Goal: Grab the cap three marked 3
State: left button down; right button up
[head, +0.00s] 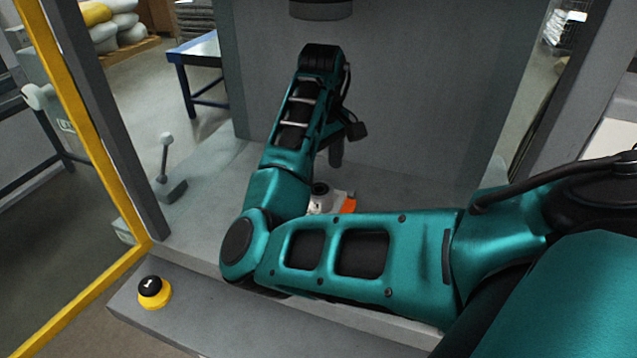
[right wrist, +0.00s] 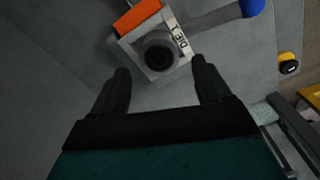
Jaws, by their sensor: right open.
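No cap with a readable 3 shows. A black cap with a light mark like a 1 (head: 151,285) sits on a yellow base on the grey ledge at the lower left of the head view. A similar black and yellow piece (right wrist: 288,66) is at the right edge of the right wrist view, its mark too small to read. My right gripper (right wrist: 161,70) is open and empty, with its fingers pointing toward a block with a dark round top. My left gripper is out of view.
The white and orange block (head: 348,203) stands on the grey surface, partly behind my right arm; it also shows in the right wrist view (right wrist: 138,16). A grey lever (head: 167,160) stands at the left. A grey rod with a blue end (right wrist: 253,8) is near the block. A yellow frame post (head: 85,105) rises at the left.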

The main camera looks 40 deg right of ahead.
aim_at(319, 189)
jog(key=shift+f, duration=1.25)
jog(key=f, duration=0.4)
jog(key=shift+w+d+f, duration=0.1)
jog(key=shift+w+f, duration=0.3)
jog(key=shift+c, duration=0.2)
